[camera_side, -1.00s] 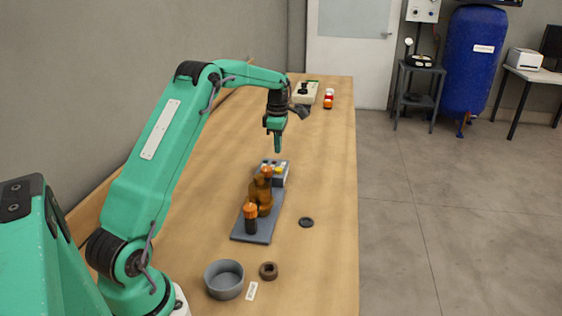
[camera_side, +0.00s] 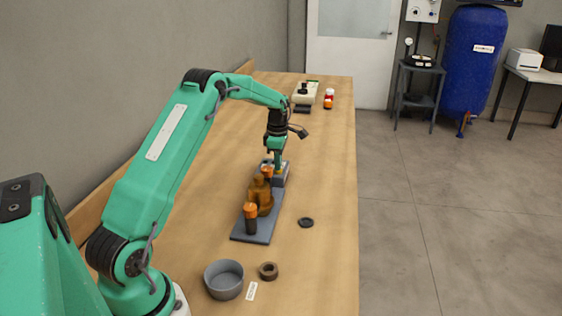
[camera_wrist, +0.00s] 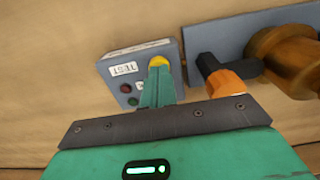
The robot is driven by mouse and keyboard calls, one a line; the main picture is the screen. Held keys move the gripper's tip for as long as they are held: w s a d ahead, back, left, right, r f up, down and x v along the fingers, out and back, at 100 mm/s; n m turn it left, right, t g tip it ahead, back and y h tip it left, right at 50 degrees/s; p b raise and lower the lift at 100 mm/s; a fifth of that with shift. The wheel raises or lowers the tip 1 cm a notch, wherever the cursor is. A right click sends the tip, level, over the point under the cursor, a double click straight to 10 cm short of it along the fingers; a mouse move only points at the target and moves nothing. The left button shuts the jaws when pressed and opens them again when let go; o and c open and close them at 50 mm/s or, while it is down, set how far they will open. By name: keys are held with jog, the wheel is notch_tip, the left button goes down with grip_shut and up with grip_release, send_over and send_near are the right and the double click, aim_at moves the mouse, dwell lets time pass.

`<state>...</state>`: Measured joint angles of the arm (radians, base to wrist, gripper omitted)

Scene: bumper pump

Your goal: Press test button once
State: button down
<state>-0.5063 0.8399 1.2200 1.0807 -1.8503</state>
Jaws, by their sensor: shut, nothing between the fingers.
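The grey control box (camera_wrist: 112,72) has a yellow button (camera_wrist: 158,61), a TEST label (camera_wrist: 123,69) and small red and green round parts in the wrist view. My gripper (camera_wrist: 158,70) is shut and empty, and its fingertips overlap the near edge of the yellow button. In the side view my gripper (camera_side: 278,166) points down onto the control box (camera_side: 279,181) at the far end of the pump plate. I cannot tell whether the tips touch the button or whether it is pressed in.
The brown pump body (camera_side: 260,194) and orange-capped parts stand on the grey plate (camera_side: 245,236) beside the box. A grey bowl (camera_side: 223,281), a brown ring (camera_side: 268,271) and a dark disc (camera_side: 306,222) lie nearer. Bottles (camera_side: 328,100) stand far back. The table's right side is mostly clear.

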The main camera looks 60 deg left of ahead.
jog(key=shift+f, duration=1.05)
jog(key=shift+s, duration=0.1)
jog(key=shift+r, duration=0.1)
notch_tip(320, 180, up, 15)
jog(key=shift+w, duration=0.25)
jog(key=shift+a, duration=0.1)
